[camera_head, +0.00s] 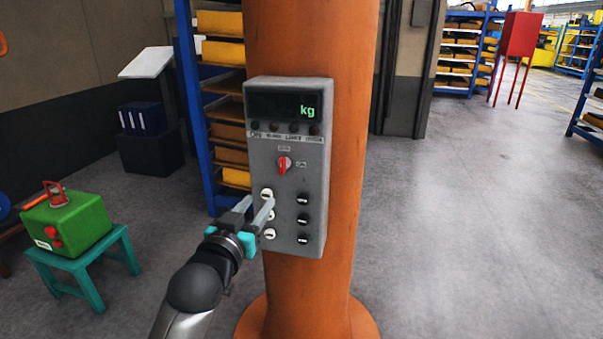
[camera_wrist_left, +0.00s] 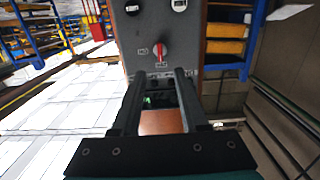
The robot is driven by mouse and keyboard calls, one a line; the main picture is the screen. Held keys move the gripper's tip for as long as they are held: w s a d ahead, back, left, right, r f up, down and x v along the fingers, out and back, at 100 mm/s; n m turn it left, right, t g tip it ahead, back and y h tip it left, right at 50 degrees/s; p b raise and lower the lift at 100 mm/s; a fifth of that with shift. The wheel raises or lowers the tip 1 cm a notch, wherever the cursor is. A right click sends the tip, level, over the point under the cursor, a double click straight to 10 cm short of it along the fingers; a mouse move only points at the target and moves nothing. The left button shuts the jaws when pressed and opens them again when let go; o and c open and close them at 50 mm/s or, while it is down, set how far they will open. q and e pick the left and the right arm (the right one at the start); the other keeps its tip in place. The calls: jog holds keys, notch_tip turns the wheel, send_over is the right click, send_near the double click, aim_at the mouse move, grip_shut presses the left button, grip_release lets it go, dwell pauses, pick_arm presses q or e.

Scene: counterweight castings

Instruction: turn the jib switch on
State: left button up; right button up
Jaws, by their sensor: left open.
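The jib switch is a red rotary knob (camera_head: 284,163) on the grey control box (camera_head: 288,218), which is fixed to an orange column. Its handle stands about upright, toward the small label above it; another label sits to its right. The knob also shows in the left wrist view (camera_wrist_left: 159,50), where the box appears upside down. My left gripper (camera_head: 258,205) is open and empty, its fingers in front of the box's lower left, below and left of the knob. In the wrist view the knob lies beyond the fingertips (camera_wrist_left: 160,76), apart from them. My right gripper is out of view.
White buttons (camera_head: 267,194) and black buttons (camera_head: 302,199) sit below the knob. A dark display (camera_head: 290,103) reads "kg" above a row of dark lamps. A green casting (camera_head: 68,222) rests on a teal stool at left. The floor at right is clear.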

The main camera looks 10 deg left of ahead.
aim_at(281, 165)
pick_arm(q)
jog(key=w, duration=0.5)
jog(key=w+r, duration=0.1)
jog(key=w, duration=0.9)
jog(key=shift+d+r, duration=0.25)
jog(key=shift+d, duration=0.05)
grip_shut()
dwell(0.5)
